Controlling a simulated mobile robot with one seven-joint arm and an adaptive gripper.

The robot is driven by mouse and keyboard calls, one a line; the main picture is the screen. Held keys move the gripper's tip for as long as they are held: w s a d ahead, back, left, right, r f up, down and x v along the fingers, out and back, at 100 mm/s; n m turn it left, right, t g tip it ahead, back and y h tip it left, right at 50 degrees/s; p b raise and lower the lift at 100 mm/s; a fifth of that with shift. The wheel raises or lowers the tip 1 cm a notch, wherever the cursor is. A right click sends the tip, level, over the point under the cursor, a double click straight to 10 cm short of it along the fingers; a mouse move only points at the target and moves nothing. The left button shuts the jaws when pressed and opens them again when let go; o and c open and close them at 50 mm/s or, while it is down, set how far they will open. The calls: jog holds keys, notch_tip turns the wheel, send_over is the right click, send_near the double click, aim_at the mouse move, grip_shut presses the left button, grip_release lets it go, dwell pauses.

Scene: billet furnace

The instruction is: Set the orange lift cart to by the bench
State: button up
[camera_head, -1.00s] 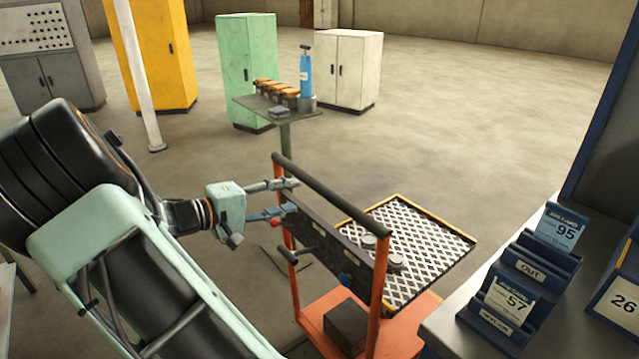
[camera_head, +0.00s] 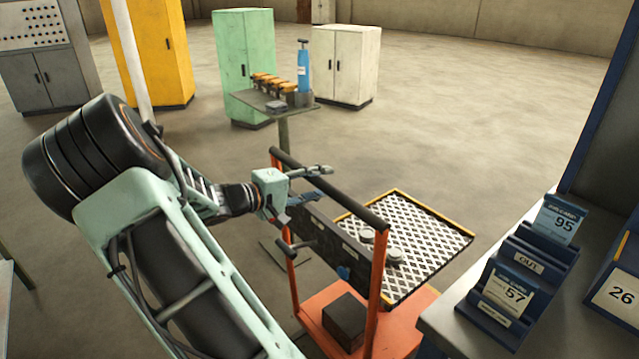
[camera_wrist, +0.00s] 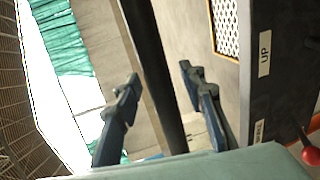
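The orange lift cart (camera_head: 375,325) stands upright on the floor at lower centre. It has a black push handle (camera_head: 350,203) and a diamond-plate platform (camera_head: 425,240) with a yellow edge. My gripper (camera_head: 320,182) is at the left part of the handle in the head view. In the wrist view my gripper (camera_wrist: 160,77) is open, and the dark handle bar (camera_wrist: 153,70) runs between its fingers with gaps on both sides. The bench (camera_head: 455,320) is at the right, close beside the cart's right side in the picture.
Card racks (camera_head: 520,275) stand on the bench. A small stand (camera_head: 285,128) holding a blue bottle (camera_head: 303,68) and several yellow-topped items is behind the cart. Green (camera_head: 245,60), white (camera_head: 345,65) and yellow (camera_head: 150,50) cabinets stand further back. Open floor lies behind the platform.

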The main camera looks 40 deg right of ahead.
grip_shut()
jog(key=shift+s+d+b, duration=0.1)
jog(key=shift+d+b, duration=0.45)
jog(key=shift+b, duration=0.05)
jog(key=shift+d, duration=0.6)
grip_release()
jog(key=shift+a, duration=0.1)
jog(key=shift+a, duration=0.1)
